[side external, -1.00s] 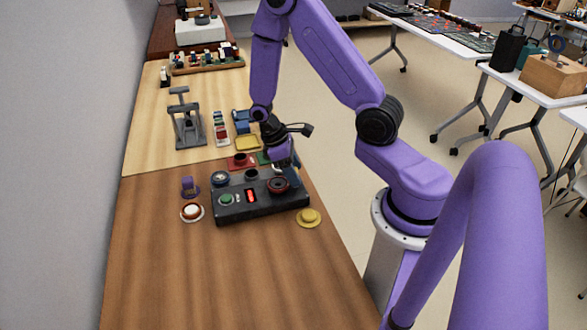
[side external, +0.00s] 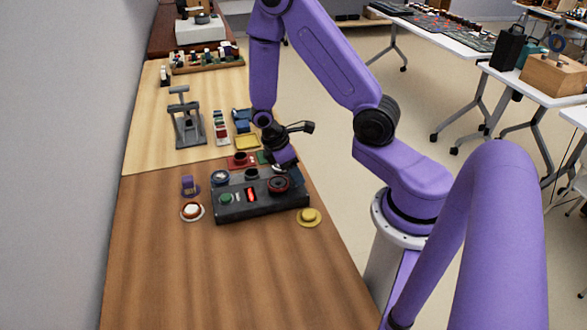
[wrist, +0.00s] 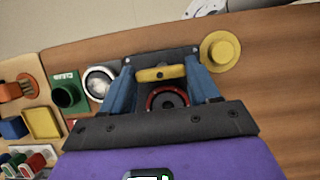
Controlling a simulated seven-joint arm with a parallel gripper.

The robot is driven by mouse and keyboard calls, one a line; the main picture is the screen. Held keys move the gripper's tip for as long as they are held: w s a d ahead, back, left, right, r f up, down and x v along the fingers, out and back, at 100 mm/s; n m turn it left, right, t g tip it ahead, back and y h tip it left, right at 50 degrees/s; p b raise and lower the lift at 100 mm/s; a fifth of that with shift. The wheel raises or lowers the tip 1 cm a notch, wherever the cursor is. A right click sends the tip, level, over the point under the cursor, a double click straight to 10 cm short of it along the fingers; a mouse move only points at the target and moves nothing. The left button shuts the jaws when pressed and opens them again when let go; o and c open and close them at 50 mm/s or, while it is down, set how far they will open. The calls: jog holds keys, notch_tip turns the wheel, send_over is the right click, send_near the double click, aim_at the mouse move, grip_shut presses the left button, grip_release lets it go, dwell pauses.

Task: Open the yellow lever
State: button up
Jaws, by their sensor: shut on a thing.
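The yellow lever (wrist: 160,73) shows in the wrist view as a short bar across the far side of the dark control box. My gripper (wrist: 161,70) has its blue fingers at the two ends of the bar and is shut on it. In the side view my gripper (side external: 289,172) is low at the back right corner of the control box (side external: 235,211), tilted. The lever is hidden there behind the gripper. How far the lever is turned is hard to tell.
The box carries a red-ringed black knob (side external: 278,184), a green button (side external: 226,199) and a lit red switch (side external: 252,195). A yellow round button (side external: 308,216) stands right of it, a red-and-white one (side external: 192,211) left. A grey press (side external: 187,125) stands behind. The front table is clear.

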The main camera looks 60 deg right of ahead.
jog(key=o, duration=1.1)
jog(key=shift+c, duration=0.2)
jog(key=shift+r, duration=0.15)
jog(key=v, duration=1.7)
jog(key=shift+r, duration=0.15)
jog(key=s+a+r+n+t+y, duration=0.1)
jog(key=s+a, duration=0.4)
jog(key=s, duration=0.5)
jog(key=s+a+r+n+t+y, duration=0.1)
jog(key=s+a, duration=0.4)
jog(key=s, duration=0.5)
jog(key=shift+s+a+r+n+t+y, duration=0.2)
jog(key=shift+a+r+n+t+y, duration=0.2)
jog(key=shift+n+t+y, duration=0.4)
